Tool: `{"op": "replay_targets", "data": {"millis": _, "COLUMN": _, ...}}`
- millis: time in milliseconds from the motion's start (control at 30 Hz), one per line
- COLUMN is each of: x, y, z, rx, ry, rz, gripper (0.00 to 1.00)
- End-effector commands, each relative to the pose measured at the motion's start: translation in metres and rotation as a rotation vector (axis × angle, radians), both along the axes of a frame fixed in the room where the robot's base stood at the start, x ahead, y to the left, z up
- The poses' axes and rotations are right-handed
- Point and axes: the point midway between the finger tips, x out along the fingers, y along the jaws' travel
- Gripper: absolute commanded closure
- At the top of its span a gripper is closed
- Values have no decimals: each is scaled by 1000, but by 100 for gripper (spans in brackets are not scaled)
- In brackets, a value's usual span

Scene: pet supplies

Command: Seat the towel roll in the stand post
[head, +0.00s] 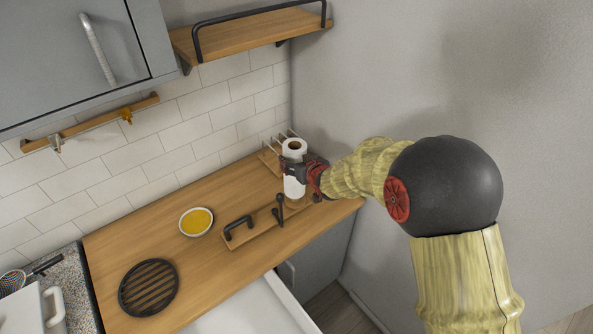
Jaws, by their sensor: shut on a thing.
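The white towel roll (293,187) is upright near the back right corner of the wooden counter, with its brown core opening showing at the top. My gripper (299,169) is shut on the roll's side, reaching in from the right. A long wooden board (257,232) lies just in front of the roll, with a dark upright piece (280,208) near its right part. I cannot tell whether this piece is the stand post or a handle. The roll's lower end is close to the board's right end; whether it touches anything there is unclear. No other post is clearly visible.
A black handle (238,228) is at the board's left end. A bowl with yellow contents (196,222) and a black round trivet (148,287) are to the left. A wooden shelf (247,31) hangs above.

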Motion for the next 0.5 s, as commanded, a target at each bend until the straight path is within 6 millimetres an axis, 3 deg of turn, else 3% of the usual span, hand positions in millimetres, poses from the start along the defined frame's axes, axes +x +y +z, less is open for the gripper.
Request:
{"op": "replay_targets", "data": {"millis": 333, "x": 0, "y": 0, "z": -39, "rx": -1, "ry": 2, "rz": 0, "gripper": 83}}
{"op": "replay_targets", "data": {"millis": 500, "x": 0, "y": 0, "z": -43, "rx": 0, "ry": -2, "rz": 0, "gripper": 83}}
